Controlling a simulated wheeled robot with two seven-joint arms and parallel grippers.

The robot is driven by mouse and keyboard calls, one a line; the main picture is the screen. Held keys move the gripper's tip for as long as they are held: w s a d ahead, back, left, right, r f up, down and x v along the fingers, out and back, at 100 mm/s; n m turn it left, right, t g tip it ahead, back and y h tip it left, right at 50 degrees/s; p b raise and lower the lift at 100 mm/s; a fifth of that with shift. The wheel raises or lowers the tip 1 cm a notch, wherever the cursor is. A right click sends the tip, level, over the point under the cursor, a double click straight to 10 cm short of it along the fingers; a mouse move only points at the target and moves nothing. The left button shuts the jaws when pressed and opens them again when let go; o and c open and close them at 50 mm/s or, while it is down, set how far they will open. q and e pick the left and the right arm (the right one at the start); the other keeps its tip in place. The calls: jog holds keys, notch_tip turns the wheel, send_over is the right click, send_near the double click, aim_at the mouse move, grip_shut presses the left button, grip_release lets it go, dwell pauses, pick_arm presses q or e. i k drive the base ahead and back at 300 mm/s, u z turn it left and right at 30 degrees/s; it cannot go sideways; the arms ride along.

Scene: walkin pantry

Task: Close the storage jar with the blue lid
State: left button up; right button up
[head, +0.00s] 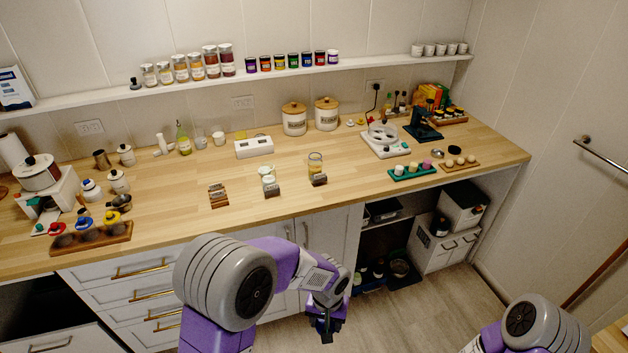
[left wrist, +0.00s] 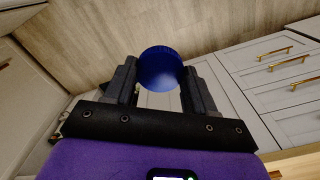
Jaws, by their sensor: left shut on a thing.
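My left gripper (head: 327,328) hangs in front of the counter, below its front edge. In the left wrist view the blue lid (left wrist: 160,66) sits between its two fingers, which are shut on it. In the head view the lid is too hidden to make out. On the counter stand a clear jar with pale yellow contents (head: 315,161) and a smaller pale jar (head: 268,172), each behind a small dark sign. I cannot tell which is the storage jar. My gripper is apart from both. My right gripper is out of view.
A wooden board (head: 92,237) with dark round spots lies at the left front, with small coloured knobbed items behind it. A white scale (head: 254,147) and a glass-topped device (head: 385,139) stand farther back. The counter's front middle (head: 300,201) is mostly clear.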

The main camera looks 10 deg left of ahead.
aim_at(315, 158)
jog(key=z, duration=0.9)
jog(key=i, duration=1.9)
jog(key=u, duration=3.8)
jog(key=k, duration=0.25)
jog(key=z, duration=0.75)
